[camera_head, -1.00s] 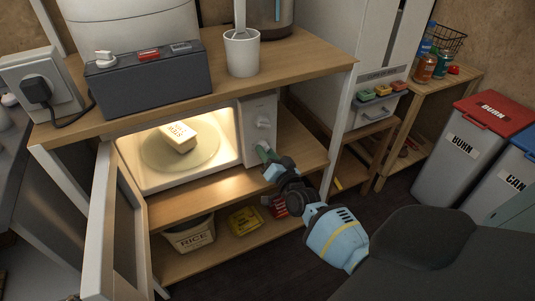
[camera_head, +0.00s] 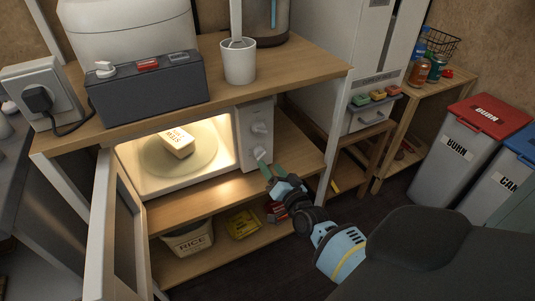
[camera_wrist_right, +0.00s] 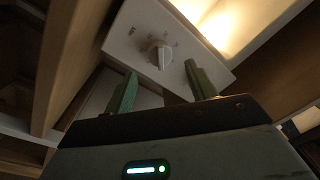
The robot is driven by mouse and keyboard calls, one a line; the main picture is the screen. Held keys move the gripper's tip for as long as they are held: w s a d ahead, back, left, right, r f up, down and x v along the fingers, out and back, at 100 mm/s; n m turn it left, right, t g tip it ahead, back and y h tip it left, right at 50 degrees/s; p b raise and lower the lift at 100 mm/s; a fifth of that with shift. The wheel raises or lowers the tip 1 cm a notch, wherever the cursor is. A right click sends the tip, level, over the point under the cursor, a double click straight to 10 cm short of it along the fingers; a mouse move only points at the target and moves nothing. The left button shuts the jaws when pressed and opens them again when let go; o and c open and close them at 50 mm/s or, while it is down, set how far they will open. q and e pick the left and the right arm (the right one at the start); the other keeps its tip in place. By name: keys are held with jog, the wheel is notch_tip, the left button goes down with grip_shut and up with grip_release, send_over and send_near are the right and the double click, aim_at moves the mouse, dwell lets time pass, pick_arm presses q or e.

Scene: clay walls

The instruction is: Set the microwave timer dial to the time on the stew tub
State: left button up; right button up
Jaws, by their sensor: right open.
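The microwave (camera_head: 224,180) stands on the middle shelf with its door (camera_head: 118,225) open and its inside lit. The stew tub (camera_head: 176,142), pale with a "STEW" label, lies on the turntable; any time on it is too small to read. The control panel (camera_head: 247,145) has an upper knob (camera_head: 260,128) and a lower knob (camera_head: 260,156). My right gripper (camera_head: 268,172) is open just below and in front of the lower knob. In the right wrist view a white dial (camera_wrist_right: 160,56) with marks shows beyond the open fingers (camera_wrist_right: 163,86), apart from them. My left gripper is out of view.
A dark box (camera_head: 148,88) and a white cup (camera_head: 239,62) stand on the shelf above. A rice tub (camera_head: 188,239) and a yellow packet (camera_head: 243,223) sit on the bottom shelf. The shelf's white post (camera_head: 335,135) rises right of the microwave.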

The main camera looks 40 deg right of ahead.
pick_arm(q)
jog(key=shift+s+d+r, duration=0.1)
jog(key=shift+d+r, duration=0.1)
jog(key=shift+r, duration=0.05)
pick_arm(e)
jog(key=v, duration=0.3)
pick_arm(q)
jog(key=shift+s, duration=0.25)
pick_arm(e)
jog(key=shift+w, duration=0.1)
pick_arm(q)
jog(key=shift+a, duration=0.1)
